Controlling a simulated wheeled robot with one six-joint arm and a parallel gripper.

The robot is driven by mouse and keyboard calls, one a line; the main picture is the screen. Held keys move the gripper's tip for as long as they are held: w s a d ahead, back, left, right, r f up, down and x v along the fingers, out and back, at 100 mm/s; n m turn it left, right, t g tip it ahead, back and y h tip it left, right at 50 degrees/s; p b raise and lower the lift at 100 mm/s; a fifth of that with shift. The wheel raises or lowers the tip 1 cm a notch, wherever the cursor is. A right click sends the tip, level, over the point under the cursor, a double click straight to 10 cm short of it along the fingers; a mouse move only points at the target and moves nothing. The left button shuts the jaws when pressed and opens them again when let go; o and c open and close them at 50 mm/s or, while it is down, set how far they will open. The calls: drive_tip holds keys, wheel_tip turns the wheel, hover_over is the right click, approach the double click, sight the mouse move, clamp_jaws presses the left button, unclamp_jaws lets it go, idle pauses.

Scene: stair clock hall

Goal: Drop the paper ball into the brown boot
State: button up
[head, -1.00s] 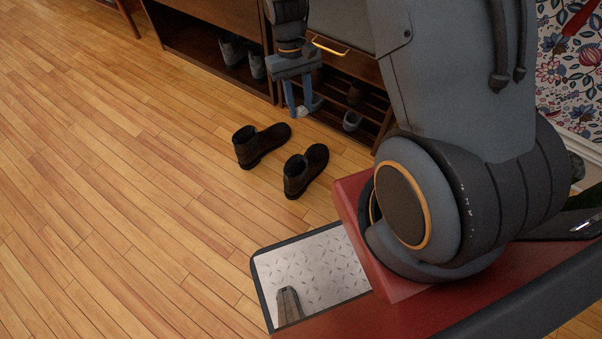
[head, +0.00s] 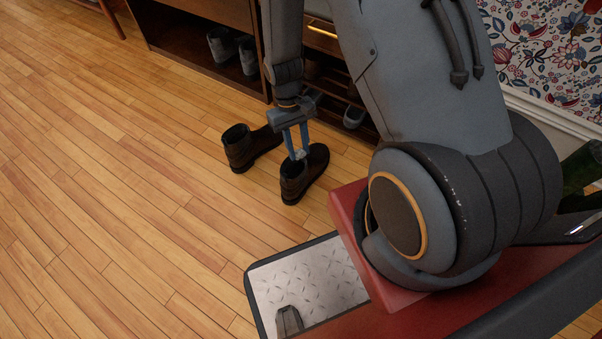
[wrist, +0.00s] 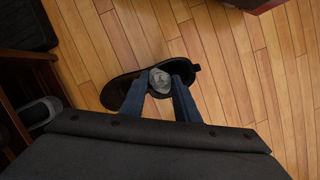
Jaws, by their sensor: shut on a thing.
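Two dark brown boots stand upright on the floor, a left one (head: 243,150) and a right one (head: 296,184). My gripper (head: 298,153) is over the right boot, fingers pointing down. It is shut on the pale crumpled paper ball (head: 301,154). In the wrist view the paper ball (wrist: 159,80) sits between the blue fingertips, in front of the boot (wrist: 122,92).
A dark wooden shoe cabinet (head: 190,38) stands behind the boots. Grey shoes (head: 222,46) sit in its left bay, and a grey slipper (head: 354,116) is on its right rack. The wooden floor to the left is clear.

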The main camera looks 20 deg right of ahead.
drive_tip(key=shift+f+b, duration=1.55)
drive_tip(key=shift+f, duration=0.4)
drive_tip(key=o, duration=1.1)
drive_tip(key=shift+p+v, duration=1.5)
drive_tip(key=shift+v, duration=2.45)
